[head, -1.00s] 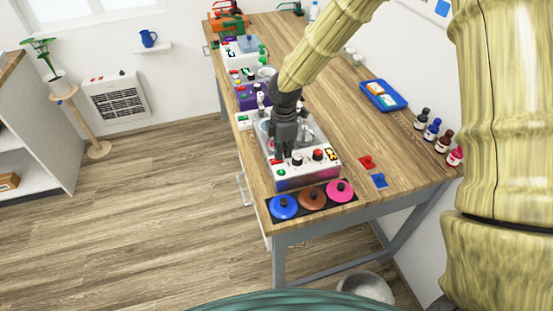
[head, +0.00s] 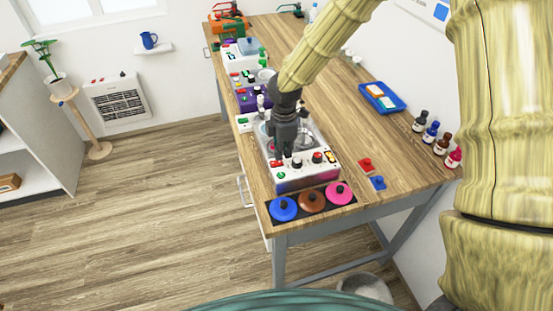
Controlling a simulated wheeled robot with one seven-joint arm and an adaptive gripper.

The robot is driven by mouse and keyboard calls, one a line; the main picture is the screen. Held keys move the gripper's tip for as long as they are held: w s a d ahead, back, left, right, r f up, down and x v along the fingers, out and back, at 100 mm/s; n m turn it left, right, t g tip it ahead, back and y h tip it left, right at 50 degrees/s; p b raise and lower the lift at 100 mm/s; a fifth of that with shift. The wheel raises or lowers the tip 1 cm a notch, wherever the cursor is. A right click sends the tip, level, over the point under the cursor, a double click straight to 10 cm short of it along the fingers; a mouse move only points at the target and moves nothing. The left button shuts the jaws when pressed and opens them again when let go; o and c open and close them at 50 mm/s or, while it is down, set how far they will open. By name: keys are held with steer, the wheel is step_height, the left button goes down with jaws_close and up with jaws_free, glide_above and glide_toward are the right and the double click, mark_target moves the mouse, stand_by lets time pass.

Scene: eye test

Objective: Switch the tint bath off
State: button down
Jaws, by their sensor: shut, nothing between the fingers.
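The tint bath (head: 307,171) is a boxy machine with a white sloped front panel and a purple-pink lower front, near the front of the workbench. Its panel carries a red and green control (head: 281,175) at the left, a dark knob (head: 297,162), a red button (head: 317,157) and a small orange display (head: 331,156). Open basins show behind the panel. My gripper (head: 279,155) is dark, shut and empty, pointing down at the panel's left end, close by the red part. I cannot tell whether it touches. The gripper hides part of the basins.
Blue, brown and pink lids (head: 312,201) lie on a dark strip in front of the bath. Red (head: 366,165) and blue (head: 378,183) small pieces lie to its right. Several bottles (head: 431,132) stand along the wall. Other machines (head: 252,99) stand behind.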

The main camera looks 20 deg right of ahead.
step_height(320, 180, up, 5)
steer(key=p, duration=0.4)
stand_by(0.3)
